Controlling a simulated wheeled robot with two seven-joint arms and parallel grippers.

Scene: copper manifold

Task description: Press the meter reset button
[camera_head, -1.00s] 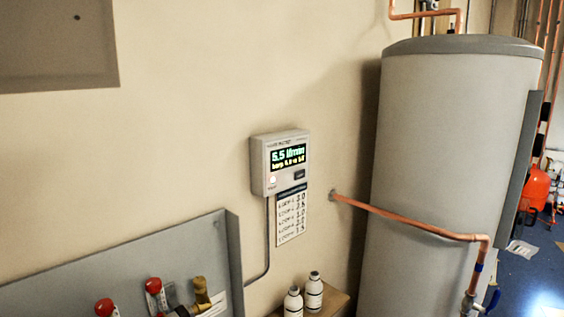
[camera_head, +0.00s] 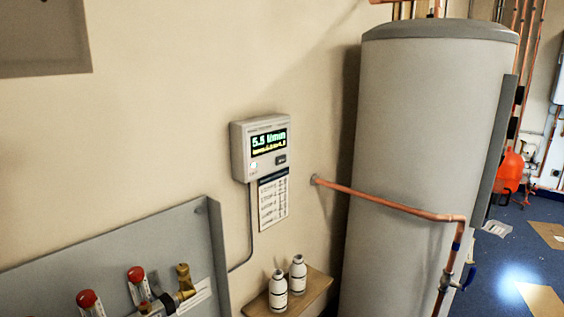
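The meter (camera_head: 261,146) is a light grey box on the beige wall, left of the tank. Its dark screen (camera_head: 268,141) shows "5.5 l/min" in green, with a smaller yellow line below. Under the screen are a small pale button (camera_head: 254,165) at the left and a dark button (camera_head: 281,160) at the right. The labels are too small to read, so I cannot tell which one is the reset. A paper chart (camera_head: 273,199) with handwritten lines hangs below the meter. Neither of my grippers is in view.
A large grey tank (camera_head: 425,150) stands right of the meter. A copper pipe (camera_head: 385,198) runs from the wall across its front to a blue-handled valve (camera_head: 468,278). Two white bottles (camera_head: 278,291) stand on a wooden shelf (camera_head: 314,290). A grey panel (camera_head: 180,240) with red-capped valves is at lower left.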

